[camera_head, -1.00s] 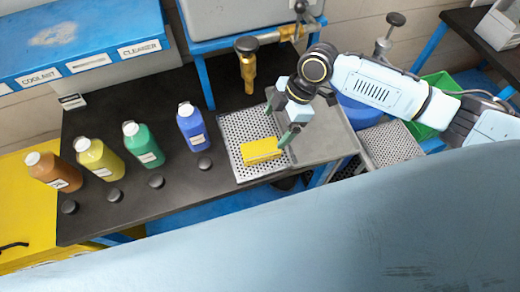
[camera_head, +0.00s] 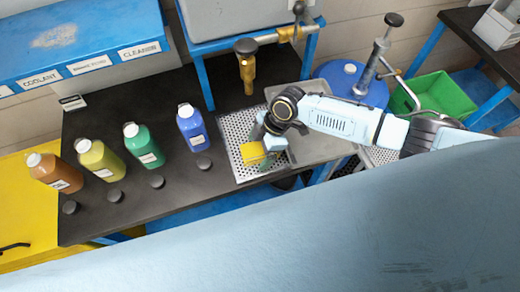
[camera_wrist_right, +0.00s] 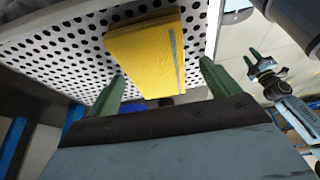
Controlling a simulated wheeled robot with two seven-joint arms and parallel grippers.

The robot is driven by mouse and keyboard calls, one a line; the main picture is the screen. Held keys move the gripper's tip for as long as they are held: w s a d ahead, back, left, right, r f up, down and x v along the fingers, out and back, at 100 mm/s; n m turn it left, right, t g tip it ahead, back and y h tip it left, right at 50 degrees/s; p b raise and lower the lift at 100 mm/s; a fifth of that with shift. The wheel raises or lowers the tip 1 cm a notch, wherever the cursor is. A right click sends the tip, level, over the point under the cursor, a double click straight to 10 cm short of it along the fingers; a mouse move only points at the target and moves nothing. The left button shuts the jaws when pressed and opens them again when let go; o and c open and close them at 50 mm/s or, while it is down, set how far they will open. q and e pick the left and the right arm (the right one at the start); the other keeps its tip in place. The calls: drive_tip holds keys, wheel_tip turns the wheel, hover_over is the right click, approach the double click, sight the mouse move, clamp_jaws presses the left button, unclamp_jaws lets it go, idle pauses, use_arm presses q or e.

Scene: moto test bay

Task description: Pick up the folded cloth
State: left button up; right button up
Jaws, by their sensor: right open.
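The yellow folded cloth (camera_head: 252,153) lies on the perforated metal tray (camera_head: 238,128) near the middle of the dark bench. My right gripper (camera_head: 268,148) is low over the tray, at the cloth's right end, and partly hides it in the head view. In the right wrist view the cloth (camera_wrist_right: 145,52) lies just beyond the open green fingers (camera_wrist_right: 163,70), roughly in line with the gap between them. I cannot tell whether a finger touches it. My left gripper (camera_wrist_right: 265,67) shows small at the right of the wrist view; its opening is unclear.
Brown, yellow, green and blue bottles (camera_head: 192,127) stand left of the tray, with black caps (camera_head: 204,162) in front. A brass fitting (camera_head: 247,68) stands behind the tray. A blue drum (camera_head: 345,80) and a green crate (camera_head: 435,95) are at the right.

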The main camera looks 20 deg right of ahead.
sight(253, 151)
drive_tip(key=shift+f, duration=0.2)
idle(0.4)
drive_tip(key=c, duration=1.1)
drive_tip(key=shift+o, duration=0.2)
drive_tip(key=shift+r, duration=0.1)
drive_tip(key=shift+r, duration=0.4)
wheel_tip(253, 151, up, 3)
drive_tip(key=d+b, duration=0.2)
drive_tip(key=d, duration=0.6)
drive_tip(key=d+b, duration=0.2)
drive_tip(key=d, duration=0.7)
drive_tip(key=shift+s+f, duration=0.1)
drive_tip(key=shift+s, duration=0.1)
drive_tip(key=shift+d, duration=0.55)
